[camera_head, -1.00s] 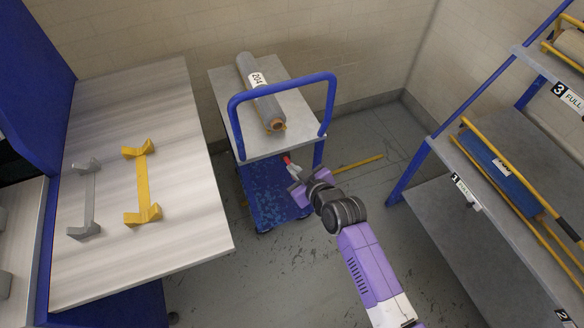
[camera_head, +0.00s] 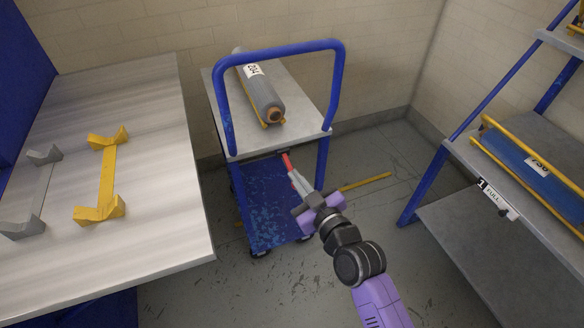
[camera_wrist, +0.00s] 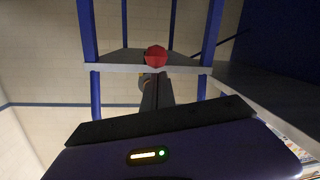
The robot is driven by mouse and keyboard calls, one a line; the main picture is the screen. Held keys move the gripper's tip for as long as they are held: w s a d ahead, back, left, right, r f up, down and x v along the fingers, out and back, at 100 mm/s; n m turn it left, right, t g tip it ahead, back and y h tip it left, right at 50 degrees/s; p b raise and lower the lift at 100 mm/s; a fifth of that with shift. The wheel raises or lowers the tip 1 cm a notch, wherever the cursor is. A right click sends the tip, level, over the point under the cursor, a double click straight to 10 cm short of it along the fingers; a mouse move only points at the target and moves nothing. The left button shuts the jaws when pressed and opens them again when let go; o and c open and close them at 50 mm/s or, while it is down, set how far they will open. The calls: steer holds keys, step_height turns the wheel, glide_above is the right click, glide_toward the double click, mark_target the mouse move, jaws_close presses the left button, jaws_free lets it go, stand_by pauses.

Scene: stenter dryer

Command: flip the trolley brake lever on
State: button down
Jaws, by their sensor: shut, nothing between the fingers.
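The trolley (camera_head: 262,205) has a blue frame, a grey top shelf and a blue lower deck. Its brake lever (camera_head: 287,163) shows as a short red piece just below the front edge of the top shelf. In the wrist view the red lever end (camera_wrist: 156,56) is a faceted knob straight beyond my fingertips. My gripper (camera_head: 294,176) is shut and empty, its grey fingers pointing up at the lever. The fingertips overlap the red end in view; I cannot tell if they touch. The lever's pivot is mostly hidden.
A grey roll (camera_head: 262,95) labelled 204 lies on the trolley's top shelf, behind the blue push handle (camera_head: 340,85). A table (camera_head: 165,190) with yellow and grey cradles stands left. A rack (camera_head: 480,220) with a blue roll stands right. A yellow bar (camera_head: 365,182) lies on the floor.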

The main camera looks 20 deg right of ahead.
step_height(320, 180, down, 3)
steer(key=t+b, duration=0.2)
steer(key=b, duration=0.9)
steer(key=shift+s+f+t, duration=0.1)
steer(key=shift+f+t, duration=0.05)
steer(key=shift+t, duration=0.15)
steer(key=shift+a+f+t+b, duration=0.15)
steer(key=shift+t+b, duration=0.15)
steer(key=shift+b, duration=0.9)
steer(key=f+b, duration=0.1)
steer(key=b, duration=0.2)
steer(key=f+b, duration=0.1)
steer(key=b, duration=0.2)
steer(key=shift+w+f, duration=0.1)
steer(key=shift+w, duration=0.2)
